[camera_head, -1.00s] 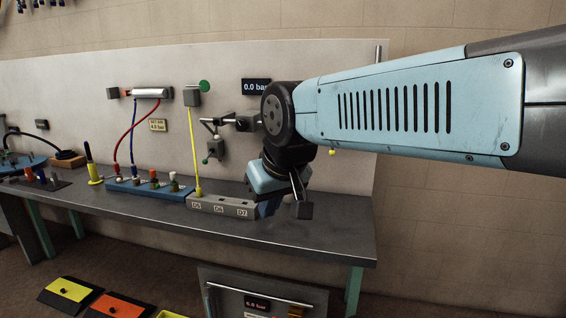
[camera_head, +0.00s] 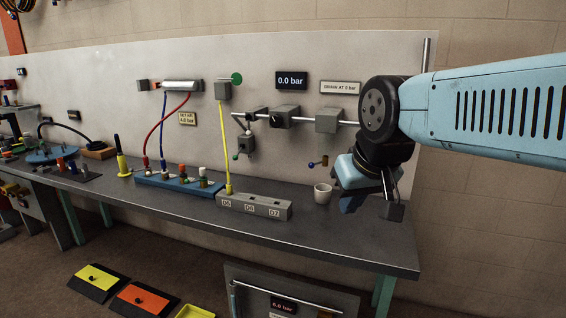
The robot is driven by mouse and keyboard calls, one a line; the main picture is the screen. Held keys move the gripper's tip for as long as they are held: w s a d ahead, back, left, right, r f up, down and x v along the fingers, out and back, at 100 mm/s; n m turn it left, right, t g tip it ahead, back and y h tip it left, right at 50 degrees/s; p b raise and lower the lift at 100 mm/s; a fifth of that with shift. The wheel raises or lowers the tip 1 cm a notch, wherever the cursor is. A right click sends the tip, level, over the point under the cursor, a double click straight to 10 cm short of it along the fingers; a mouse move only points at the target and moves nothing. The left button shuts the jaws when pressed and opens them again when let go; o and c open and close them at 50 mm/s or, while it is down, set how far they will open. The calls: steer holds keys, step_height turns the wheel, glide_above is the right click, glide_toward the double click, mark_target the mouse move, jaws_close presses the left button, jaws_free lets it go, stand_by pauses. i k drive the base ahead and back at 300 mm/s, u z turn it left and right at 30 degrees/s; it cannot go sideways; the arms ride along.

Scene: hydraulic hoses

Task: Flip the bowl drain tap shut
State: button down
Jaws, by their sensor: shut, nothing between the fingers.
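A small brass tap (camera_head: 325,160) with a blue-knobbed lever (camera_head: 312,165) sticking out to its left hangs below the grey block (camera_head: 327,120) at the pipe's right end. I take it as the bowl drain tap; its exact lever position is too small to tell. A white cup (camera_head: 322,194) stands on the bench below it. My gripper (camera_head: 350,205) is shut and empty, pointing down just right of the cup, lower than the tap and apart from it. My wrist hides part of the panel there.
A "DRAIN AT 0 bar" sign (camera_head: 340,87) and a 0.0 bar display (camera_head: 290,80) are on the panel. A green-knobbed fitting (camera_head: 245,145) hangs farther left. A grey block of sockets (camera_head: 255,206) lies left of the cup.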

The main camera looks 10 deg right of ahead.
mark_target(310, 165)
steer(key=z, duration=0.45)
steer(key=i, duration=1)
steer(key=u, duration=0.45)
